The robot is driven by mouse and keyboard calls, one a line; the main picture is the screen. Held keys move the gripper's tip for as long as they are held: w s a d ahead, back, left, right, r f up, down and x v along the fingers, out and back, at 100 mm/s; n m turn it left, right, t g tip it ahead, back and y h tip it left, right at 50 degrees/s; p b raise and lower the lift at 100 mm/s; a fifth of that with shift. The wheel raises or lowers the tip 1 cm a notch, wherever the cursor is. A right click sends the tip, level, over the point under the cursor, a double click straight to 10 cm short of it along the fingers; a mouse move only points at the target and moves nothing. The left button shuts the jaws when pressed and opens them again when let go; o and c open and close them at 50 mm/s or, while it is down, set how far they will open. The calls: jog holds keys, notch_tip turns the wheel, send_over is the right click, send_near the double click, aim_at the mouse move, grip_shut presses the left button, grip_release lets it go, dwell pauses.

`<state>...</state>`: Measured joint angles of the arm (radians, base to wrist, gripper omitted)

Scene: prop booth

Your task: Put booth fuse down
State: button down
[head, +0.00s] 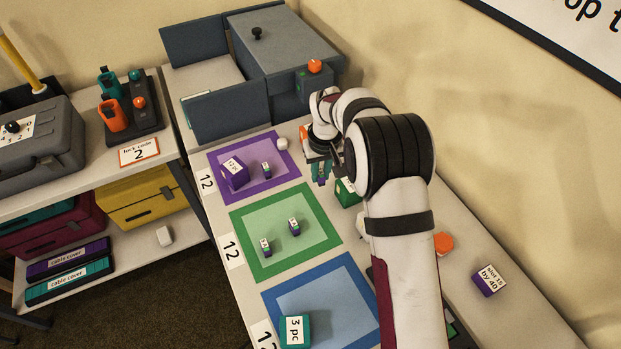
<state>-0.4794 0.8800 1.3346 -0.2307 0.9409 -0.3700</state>
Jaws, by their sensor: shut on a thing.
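My gripper (321,178) points down just right of the purple mat (215,167), above the pale bench top. It is shut on a small purple and teal piece, seemingly the booth fuse (322,175); the fingers partly hide it, and I cannot tell whether it touches the bench. Similar small labelled pieces stand on the mats: one (266,169) on the purple mat, and two, a farther one (294,226) and a nearer one (265,247), on the green mat (240,225).
A green box (346,193) is close to my gripper, partly behind my arm. A teal box (295,330) is on the blue mat (345,275). A grey cabinet (285,45) stands behind.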

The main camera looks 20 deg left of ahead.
jog(key=d+r, duration=0.1)
jog(key=d, duration=0.1)
jog(key=d+r, duration=0.2)
jog(key=d, duration=0.1)
jog(key=d+r, duration=0.2)
jog(key=d, duration=0.1)
jog(key=shift+d, duration=0.15)
jog(key=s+a+n, duration=0.2)
jog(key=s+a, duration=0.6)
jog(key=a, duration=0.3)
send_over(251, 217)
jog(key=f, duration=0.6)
jog(key=shift+s+d+f, duration=0.1)
jog(key=shift+d+f, duration=0.05)
jog(key=shift+d, duration=0.05)
notch_tip(251, 217, down, 4)
jog(key=shift+a, duration=0.1)
jog(key=c, duration=1.2)
grip_release()
jog(key=shift+f, duration=0.15)
jog(key=shift+c, duration=0.2)
jog(key=o, duration=0.4)
jog(key=shift+o, duration=0.2)
